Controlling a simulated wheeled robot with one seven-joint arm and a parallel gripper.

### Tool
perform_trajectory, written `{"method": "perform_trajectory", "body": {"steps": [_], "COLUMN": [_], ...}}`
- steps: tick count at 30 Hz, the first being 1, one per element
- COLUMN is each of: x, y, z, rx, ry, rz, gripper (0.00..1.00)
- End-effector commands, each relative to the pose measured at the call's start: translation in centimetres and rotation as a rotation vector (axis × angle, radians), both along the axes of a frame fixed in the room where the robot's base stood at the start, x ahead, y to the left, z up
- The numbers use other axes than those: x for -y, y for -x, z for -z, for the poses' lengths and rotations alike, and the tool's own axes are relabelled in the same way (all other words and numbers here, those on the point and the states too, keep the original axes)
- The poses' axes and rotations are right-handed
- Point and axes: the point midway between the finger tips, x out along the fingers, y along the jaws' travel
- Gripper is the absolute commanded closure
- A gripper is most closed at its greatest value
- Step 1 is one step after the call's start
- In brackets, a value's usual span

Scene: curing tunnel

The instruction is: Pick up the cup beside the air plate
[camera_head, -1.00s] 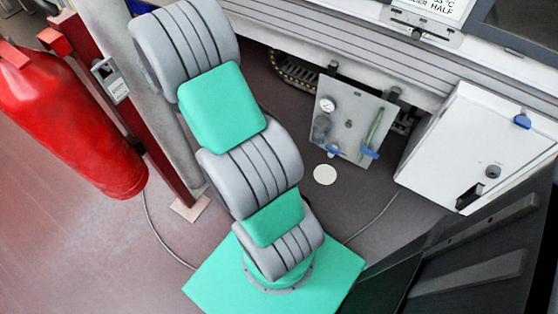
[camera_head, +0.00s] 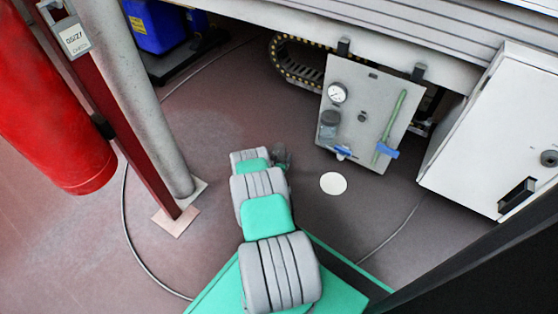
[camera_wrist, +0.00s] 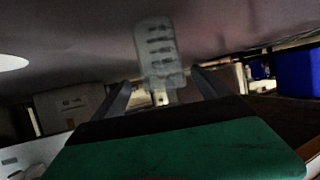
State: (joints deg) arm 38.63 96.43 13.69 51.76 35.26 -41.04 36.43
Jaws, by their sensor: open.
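The air plate (camera_head: 352,108) is a grey panel with a gauge, a dark bowl and blue-handled valves, below the machine's edge in the head view. A pale, translucent cup with slots in its side (camera_wrist: 158,45) shows in the wrist view, beyond and between my fingers. My gripper (camera_wrist: 160,80) is open, its two fingers apart and pointing towards the cup. I cannot tell whether they touch it. In the head view my arm reaches down to the floor left of the air plate. A small dark shape at its end is too unclear to separate gripper from cup.
A flat white disc (camera_head: 333,183) lies on the floor right of my arm. A white cabinet (camera_head: 485,135) stands right of the plate. A red post (camera_head: 115,125), a grey column (camera_head: 140,100) and a red cylinder (camera_head: 50,120) stand left. A blue container (camera_head: 158,25) is behind. Cables cross the floor.

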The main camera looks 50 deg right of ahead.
Motion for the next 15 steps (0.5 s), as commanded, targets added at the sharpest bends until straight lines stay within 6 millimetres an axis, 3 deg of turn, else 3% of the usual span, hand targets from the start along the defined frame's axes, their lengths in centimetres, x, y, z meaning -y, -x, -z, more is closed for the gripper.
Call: {"method": "perform_trajectory", "body": {"steps": [1, 6, 13, 15], "x": [0.8, 2.9, 3.1, 3.1], "y": [-0.5, -1.6, -1.8, -1.8], "z": [1.1, 1.8, 1.4, 1.5], "rx": [0.002, 0.001, -0.001, -0.002], "ry": [0.001, 0.0, 0.0, -0.001], "rz": [0.002, 0.0, -0.003, -0.003], "gripper": [0.14, 0.14, 0.14, 0.19]}}
